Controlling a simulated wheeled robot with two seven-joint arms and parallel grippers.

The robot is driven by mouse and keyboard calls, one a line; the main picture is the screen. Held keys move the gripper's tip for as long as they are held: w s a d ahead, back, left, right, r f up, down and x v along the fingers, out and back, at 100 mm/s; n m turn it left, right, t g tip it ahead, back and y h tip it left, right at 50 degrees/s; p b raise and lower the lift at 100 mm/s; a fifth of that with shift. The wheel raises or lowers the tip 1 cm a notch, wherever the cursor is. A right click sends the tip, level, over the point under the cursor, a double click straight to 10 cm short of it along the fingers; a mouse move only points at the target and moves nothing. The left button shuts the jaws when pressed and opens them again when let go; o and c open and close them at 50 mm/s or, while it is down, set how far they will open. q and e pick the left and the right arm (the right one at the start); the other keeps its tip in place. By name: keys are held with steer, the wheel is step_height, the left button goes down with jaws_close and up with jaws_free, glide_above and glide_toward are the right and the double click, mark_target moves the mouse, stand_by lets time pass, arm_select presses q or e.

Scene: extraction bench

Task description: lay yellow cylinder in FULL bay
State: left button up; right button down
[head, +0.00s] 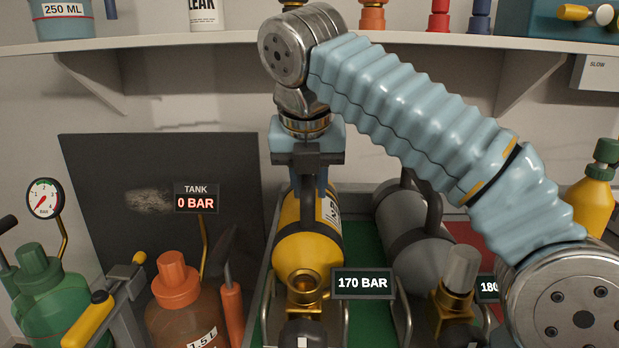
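The yellow cylinder (293,248) lies in the left bay of a grey tray, over a green floor (356,250). Its brass valve end points toward me, and a 170 BAR tag (362,283) is beside it. My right gripper (308,192) comes down from above on the cylinder's dark top handle, with its fingers close together around it. The fingertips are partly hidden against the handle. Whether the cylinder fully rests on its cradle is hard to see. My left gripper is not in view.
A grey cylinder (398,212) fills the neighbouring bay, over a red floor (465,236). Green (38,280) and orange-capped (178,283) bottles and a yellow-handled tool (88,320) crowd the left. A yellow bottle (590,203) stands at right. A shelf (190,38) runs overhead.

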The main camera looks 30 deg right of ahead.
steer(key=shift+f, duration=0.3)
stand_by(0.9)
steer(key=c, duration=0.9)
jaws_free()
steer(key=shift+c, duration=0.2)
steer(key=shift+o, duration=0.5)
steer(key=shift+f, duration=0.2)
steer(key=p+v, duration=0.5)
steer(key=v, duration=0.6)
steer(key=shift+a+r, duration=0.1)
steer(key=shift+r, duration=0.15)
steer(key=shift+s+a+r+p, duration=0.15)
steer(key=shift+s+r+p, duration=0.05)
steer(key=shift+r+p, duration=0.15)
